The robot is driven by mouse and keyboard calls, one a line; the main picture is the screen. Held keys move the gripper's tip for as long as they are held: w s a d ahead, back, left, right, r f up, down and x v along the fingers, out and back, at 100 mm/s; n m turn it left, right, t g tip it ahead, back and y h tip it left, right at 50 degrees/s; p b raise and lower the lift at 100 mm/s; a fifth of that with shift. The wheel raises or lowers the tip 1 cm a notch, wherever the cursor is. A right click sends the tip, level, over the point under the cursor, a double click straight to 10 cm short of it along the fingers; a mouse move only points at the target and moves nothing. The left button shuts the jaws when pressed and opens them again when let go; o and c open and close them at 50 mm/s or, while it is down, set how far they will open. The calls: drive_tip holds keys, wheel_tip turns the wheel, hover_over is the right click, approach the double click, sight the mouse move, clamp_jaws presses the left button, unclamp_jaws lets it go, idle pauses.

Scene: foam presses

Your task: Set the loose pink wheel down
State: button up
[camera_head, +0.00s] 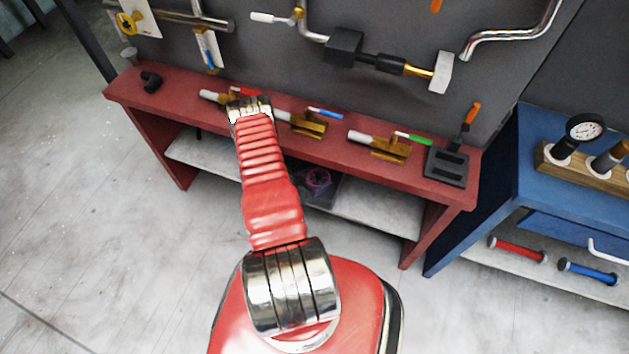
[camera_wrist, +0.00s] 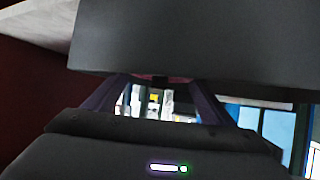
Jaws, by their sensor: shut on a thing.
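A pink wheel (camera_head: 318,178) shows as a small ring in the head view, under the red bench top at the height of the lower shelf, beside dark grey shapes. My arm partly covers that area, and my gripper cannot be made out clearly there. In the wrist view, my gripper (camera_wrist: 158,92) has its two dark fingers on either side of a thin pinkish edge, which fits the pink wheel (camera_wrist: 152,77). The gripper is shut on it. A large dark grey block (camera_wrist: 190,38) hides most of the wheel. I cannot tell whether the wheel touches a surface.
A blue bench (camera_head: 560,160) with a gauge stands at the right. Grey floor lies open left.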

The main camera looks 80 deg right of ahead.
drive_tip(key=shift+f, duration=0.6)
drive_tip(key=o, duration=1.2)
drive_tip(key=shift+r, duration=0.1)
drive_tip(key=shift+r, duration=0.45)
drive_tip(key=v, duration=1.2)
